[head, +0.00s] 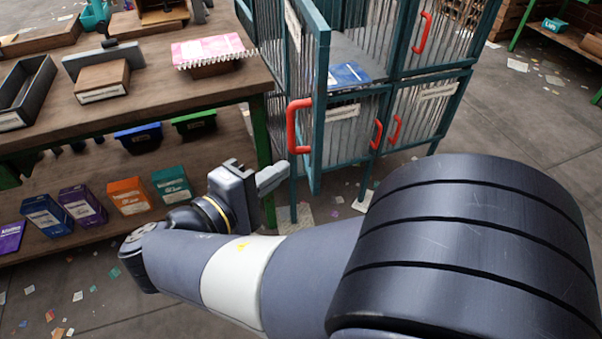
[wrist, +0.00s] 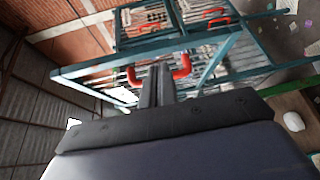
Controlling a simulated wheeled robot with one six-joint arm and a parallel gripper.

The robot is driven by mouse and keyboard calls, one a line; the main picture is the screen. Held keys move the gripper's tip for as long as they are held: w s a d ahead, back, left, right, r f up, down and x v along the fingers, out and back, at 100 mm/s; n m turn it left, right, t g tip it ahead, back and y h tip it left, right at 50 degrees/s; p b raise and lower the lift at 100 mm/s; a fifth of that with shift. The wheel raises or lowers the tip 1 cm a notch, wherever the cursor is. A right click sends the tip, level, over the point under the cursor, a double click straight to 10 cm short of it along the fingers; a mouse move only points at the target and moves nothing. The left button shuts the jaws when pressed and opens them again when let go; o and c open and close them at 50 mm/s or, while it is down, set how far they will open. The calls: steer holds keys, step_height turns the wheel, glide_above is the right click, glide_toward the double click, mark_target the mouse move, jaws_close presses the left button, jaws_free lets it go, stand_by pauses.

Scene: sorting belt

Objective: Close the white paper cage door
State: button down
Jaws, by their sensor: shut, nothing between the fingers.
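The teal barred cage door (head: 318,100) stands swung open, its edge toward me, with a red U-shaped handle (head: 292,128) on its left face. Its label is too small to read, so I cannot confirm that it is the white paper door. Behind it the upper compartment is open and holds a blue packet (head: 348,74). My gripper (head: 276,176) is shut and empty, just below and left of the handle. In the wrist view the shut fingers (wrist: 157,76) overlap the red handle (wrist: 183,67); I cannot tell whether they touch it.
Other cage doors with red handles (head: 422,33) are closed at the right and below. A wooden workbench (head: 140,95) with trays and a pink notebook (head: 208,50) stands left of the cage. Paper scraps litter the floor; open floor lies to the right.

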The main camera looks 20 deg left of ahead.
steer(key=s+a+t+y+b, duration=0.2)
steer(key=s+a, duration=0.2)
steer(key=a, duration=0.1)
steer(key=b, duration=0.1)
glide_toward(313, 137)
steer(key=w+a, duration=0.2)
steer(key=w, duration=0.1)
steer(key=w+d, duration=0.1)
steer(key=w+d+b, duration=0.1)
steer(key=shift+d+f, duration=0.15)
steer(key=shift+d, duration=0.15)
steer(key=shift+w+d, duration=0.3)
steer(key=shift+d, duration=0.15)
